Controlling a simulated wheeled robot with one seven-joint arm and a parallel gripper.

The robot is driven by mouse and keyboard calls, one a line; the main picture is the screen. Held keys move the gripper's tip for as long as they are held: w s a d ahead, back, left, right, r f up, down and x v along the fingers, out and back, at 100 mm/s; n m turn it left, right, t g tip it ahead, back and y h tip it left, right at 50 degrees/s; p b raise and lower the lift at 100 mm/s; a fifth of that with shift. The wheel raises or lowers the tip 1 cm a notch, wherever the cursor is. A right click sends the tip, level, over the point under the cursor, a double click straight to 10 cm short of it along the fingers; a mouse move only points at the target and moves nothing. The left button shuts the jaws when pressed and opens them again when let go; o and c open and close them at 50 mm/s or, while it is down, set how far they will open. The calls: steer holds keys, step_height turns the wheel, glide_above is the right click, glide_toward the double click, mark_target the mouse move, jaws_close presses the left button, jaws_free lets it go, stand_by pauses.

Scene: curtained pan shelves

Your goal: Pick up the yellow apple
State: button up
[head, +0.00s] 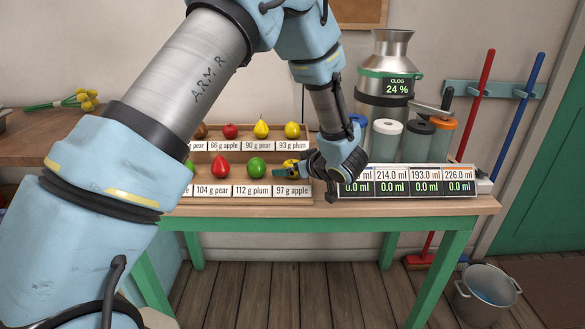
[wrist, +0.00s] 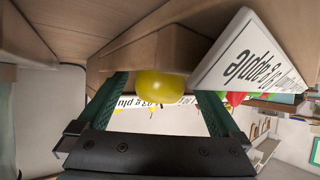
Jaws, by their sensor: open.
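The yellow apple (head: 290,162) is at the right end of the front row on the wooden rack, behind the label reading 97 g apple (head: 292,191). My gripper (head: 290,172) is at it from the right, and a teal finger hides part of the apple. In the wrist view the yellow apple (wrist: 160,84) shows between the two teal fingers of my gripper (wrist: 163,92), with space visible towards the right finger. The fingers are open. I cannot tell whether either finger touches the apple.
A red fruit (head: 221,167) and a green plum (head: 256,167) sit left of the apple. The back row holds a yellow pear (head: 261,129) and a yellow plum (head: 292,130). A display panel (head: 408,181) and lidded canisters (head: 386,140) stand to the right on the table.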

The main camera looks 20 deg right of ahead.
steer(key=c, duration=1.5)
